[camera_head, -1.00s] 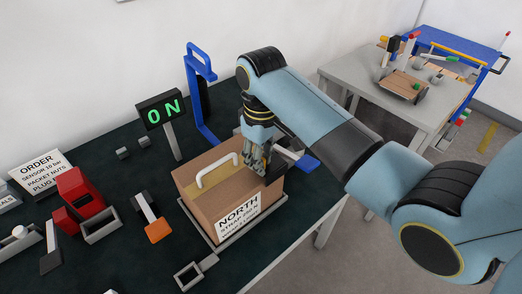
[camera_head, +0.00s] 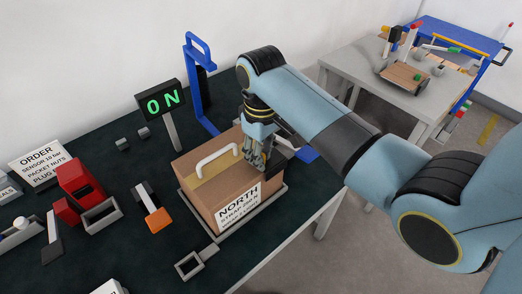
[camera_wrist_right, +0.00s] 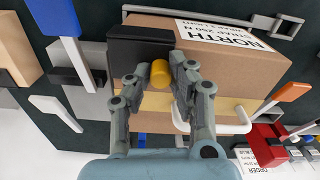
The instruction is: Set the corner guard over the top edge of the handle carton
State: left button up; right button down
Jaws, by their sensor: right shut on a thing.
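The handle carton (camera_head: 196,207) is a brown box with a white top handle (camera_head: 217,163) and a NORTH label, resting in a grey frame on the dark bench. It also shows in the right wrist view (camera_wrist_right: 250,70). My right gripper (camera_head: 257,166) points down at the carton's right end. In the right wrist view my gripper (camera_wrist_right: 160,82) is shut on the yellow knob (camera_wrist_right: 160,72) of the black corner guard (camera_wrist_right: 138,45). The guard lies across the carton's end edge there; whether it is fully seated I cannot tell. My left gripper is not in view.
Red blocks (camera_head: 78,182) and an orange-ended tool (camera_head: 158,220) lie left. A grey table (camera_head: 350,62) and blue cart (camera_head: 462,38) stand at the back right.

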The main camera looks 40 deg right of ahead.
jog(key=c, duration=1.1)
grip_release()
jog(key=shift+r, duration=0.1)
notch_tip(320, 180, up, 12)
